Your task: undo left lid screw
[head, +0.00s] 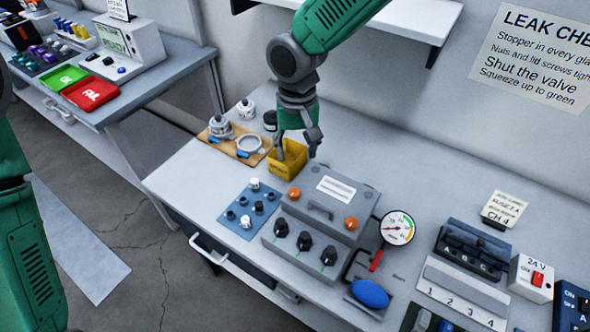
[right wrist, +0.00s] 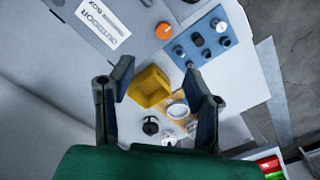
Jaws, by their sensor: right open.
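The grey box (head: 320,212) stands on the bench with a labelled lid. Its left lid screw (head: 294,193) is an orange knob at the lid's left side and also shows in the right wrist view (right wrist: 164,31). The right lid screw (head: 351,223) is a matching orange knob. My right gripper (head: 298,150) is open and points down by the yellow bin (head: 288,159), behind the box and apart from the screws. In the right wrist view the bin (right wrist: 150,87) shows between the open fingers, which appear empty. Only my left arm shows at the left edge; its gripper is out of view.
A blue pad (head: 238,217) with small fittings lies left of the box. A wooden board (head: 234,142) with round parts is left of the bin. A gauge (head: 397,228) and blue bulb (head: 370,293) stand right of the box. A shelf (head: 400,15) overhangs the back.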

